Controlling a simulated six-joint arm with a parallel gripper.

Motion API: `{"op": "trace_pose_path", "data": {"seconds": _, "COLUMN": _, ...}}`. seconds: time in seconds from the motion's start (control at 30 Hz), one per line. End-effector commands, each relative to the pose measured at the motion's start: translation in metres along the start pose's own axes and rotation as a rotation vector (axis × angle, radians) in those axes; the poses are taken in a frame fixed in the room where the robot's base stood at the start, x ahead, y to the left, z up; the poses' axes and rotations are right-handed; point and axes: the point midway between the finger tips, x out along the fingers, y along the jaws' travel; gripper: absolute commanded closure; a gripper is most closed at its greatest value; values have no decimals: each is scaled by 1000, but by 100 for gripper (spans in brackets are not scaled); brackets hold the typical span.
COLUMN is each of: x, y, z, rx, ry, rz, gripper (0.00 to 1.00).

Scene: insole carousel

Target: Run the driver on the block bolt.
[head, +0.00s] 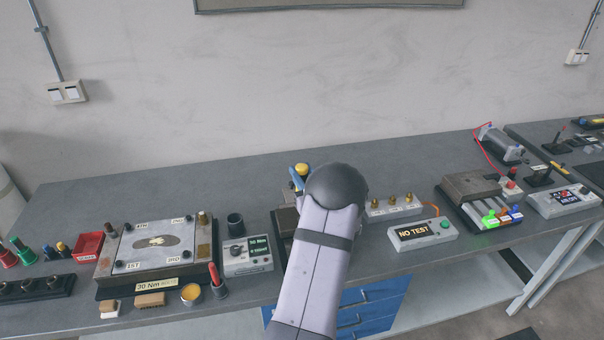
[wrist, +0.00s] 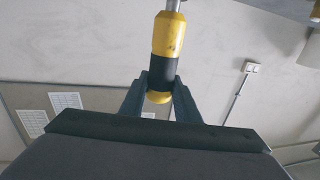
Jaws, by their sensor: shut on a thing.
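My gripper (wrist: 160,88) is shut on a yellow and black driver (wrist: 167,36), seen in the wrist view. The driver's metal shank runs out of the top of that view, so its tip is hidden. In the head view, the driver's yellow end (head: 302,169) shows beside a blue finger of my gripper (head: 296,181), and my arm covers the rest.
Left of my arm are a torque display box (head: 247,256) and a plate fixture (head: 152,241) with numbered corners. To the right are a "NO TEST" box (head: 422,233), a rack with brass pieces (head: 394,206) and a brown fixture (head: 470,186).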

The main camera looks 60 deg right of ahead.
Motion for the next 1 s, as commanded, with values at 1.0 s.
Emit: {"op": "trace_pose_path", "data": {"seconds": 1.0, "x": 0, "y": 0, "z": 44, "rx": -3, "ry": 6, "rz": 0, "gripper": 98}}
